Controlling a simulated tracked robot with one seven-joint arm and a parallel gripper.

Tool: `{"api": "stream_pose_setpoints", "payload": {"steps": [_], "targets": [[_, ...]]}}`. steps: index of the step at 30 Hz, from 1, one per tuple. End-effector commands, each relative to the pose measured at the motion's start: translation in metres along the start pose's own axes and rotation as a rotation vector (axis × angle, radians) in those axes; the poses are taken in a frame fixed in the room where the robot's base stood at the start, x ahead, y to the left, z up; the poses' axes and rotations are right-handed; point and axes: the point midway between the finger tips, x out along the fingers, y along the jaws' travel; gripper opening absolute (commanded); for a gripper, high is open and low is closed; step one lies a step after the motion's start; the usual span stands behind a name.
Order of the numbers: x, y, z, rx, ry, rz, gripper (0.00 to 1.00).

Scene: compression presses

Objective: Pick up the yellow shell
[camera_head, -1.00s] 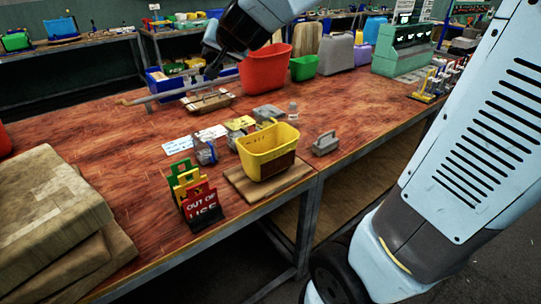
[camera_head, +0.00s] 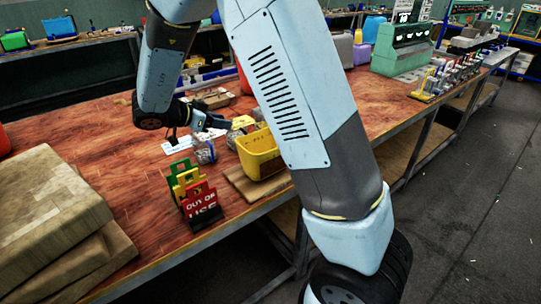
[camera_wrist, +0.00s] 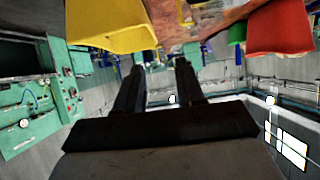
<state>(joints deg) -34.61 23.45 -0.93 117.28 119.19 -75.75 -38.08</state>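The yellow shell, an open bin-like form (camera_head: 256,143), stands on a wooden board (camera_head: 243,188) near the table's front edge. My arm covers its right part in the head view. In the wrist view a large yellow surface (camera_wrist: 112,32), which looks like the shell, fills the upper left. My gripper (camera_head: 212,122) is behind and to the left of the shell in the head view, low over the table. In the wrist view my gripper (camera_wrist: 160,66) has its two fingers apart with nothing between them. The fingers look apart from the shell.
Red, green and yellow signs (camera_head: 196,190) stand left of the shell. Stacked brown slabs (camera_head: 50,215) lie at the near left. A red bin (camera_wrist: 278,27) and a green one (camera_wrist: 237,32) show in the wrist view. The table's left middle (camera_head: 110,150) is clear.

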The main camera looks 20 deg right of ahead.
Motion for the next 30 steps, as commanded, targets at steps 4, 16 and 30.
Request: {"api": "stream_pose_setpoints", "payload": {"steps": [4,16,30], "targets": [[0.008,0.004,0.004,-0.01,0.008,0.031,0.38],[0.072,0.007,0.004,-0.009,0.007,0.03,0.38],[0.105,0.01,0.009,-0.011,0.007,0.029,0.38]]}}
